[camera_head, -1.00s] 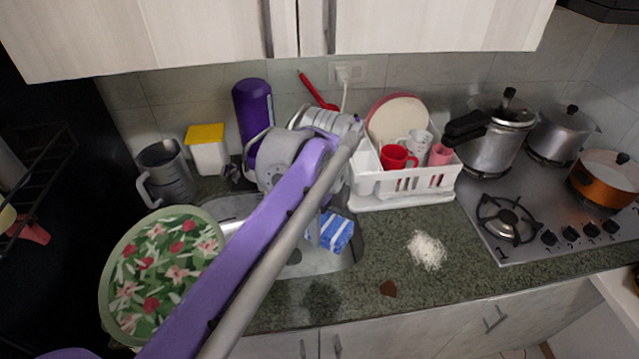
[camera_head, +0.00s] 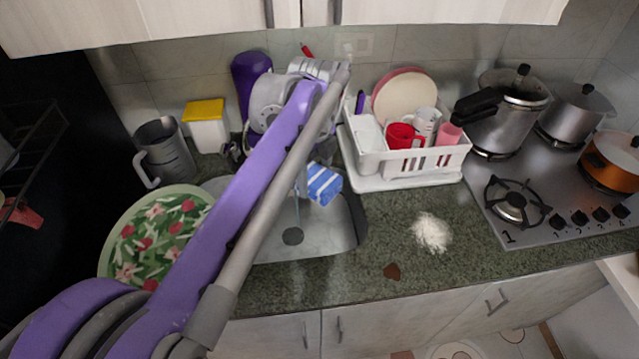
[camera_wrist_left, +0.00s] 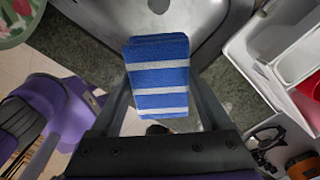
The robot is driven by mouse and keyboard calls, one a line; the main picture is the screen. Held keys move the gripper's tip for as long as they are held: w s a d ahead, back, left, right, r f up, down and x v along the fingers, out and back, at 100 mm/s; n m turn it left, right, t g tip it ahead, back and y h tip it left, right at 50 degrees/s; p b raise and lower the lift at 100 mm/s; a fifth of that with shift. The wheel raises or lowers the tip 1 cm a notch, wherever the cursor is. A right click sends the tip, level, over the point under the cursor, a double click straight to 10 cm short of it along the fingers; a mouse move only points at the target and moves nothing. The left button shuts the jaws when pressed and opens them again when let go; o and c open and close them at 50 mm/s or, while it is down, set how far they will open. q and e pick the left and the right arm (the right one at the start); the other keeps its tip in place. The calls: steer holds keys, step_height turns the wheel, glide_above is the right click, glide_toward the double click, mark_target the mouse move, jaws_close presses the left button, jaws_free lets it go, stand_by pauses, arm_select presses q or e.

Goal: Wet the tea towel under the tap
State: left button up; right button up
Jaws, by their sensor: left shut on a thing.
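The tea towel (camera_head: 324,184), blue with white stripes and folded small, hangs over the rear part of the steel sink (camera_head: 330,232). It also shows in the left wrist view (camera_wrist_left: 158,70), between the fingers of my left gripper (camera_wrist_left: 160,98), which is shut on it. In the head view my left forearm hides most of this gripper and the tap. A thin pale vertical streak (camera_head: 297,212) shows beside the towel above the drain; it looks like running water. I cannot tell whether it touches the towel. My right gripper is not in view.
A white dish rack (camera_head: 410,172) with plates and cups stands right of the sink. A floral tray (camera_head: 160,232) lies at its left. A jug (camera_head: 165,152) and a yellow-lidded box (camera_head: 207,127) stand behind. White grains (camera_head: 431,232) lie on the counter.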

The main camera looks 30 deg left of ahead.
mark_target(320, 185)
arm_select(q)
steer(key=w+a, duration=0.1)
steer(key=a, duration=0.1)
steer(key=w+a+f, duration=0.1)
steer(key=w+a, duration=0.1)
steer(key=shift+w, duration=0.15)
steer(key=shift+w+a+f, duration=0.2)
steer(key=shift+w+a, duration=0.3)
steer(key=shift+a, duration=0.2)
steer(key=shift+w+a+f, duration=0.15)
steer(key=shift+w+a, duration=0.35)
steer(key=shift+a, duration=0.15)
steer(key=shift+s+d, duration=0.85)
steer(key=shift+d, duration=0.2)
steer(key=shift+s+d, duration=0.8)
steer(key=shift+d, duration=0.25)
steer(key=shift+s+d, duration=0.85)
steer(key=shift+d, duration=0.2)
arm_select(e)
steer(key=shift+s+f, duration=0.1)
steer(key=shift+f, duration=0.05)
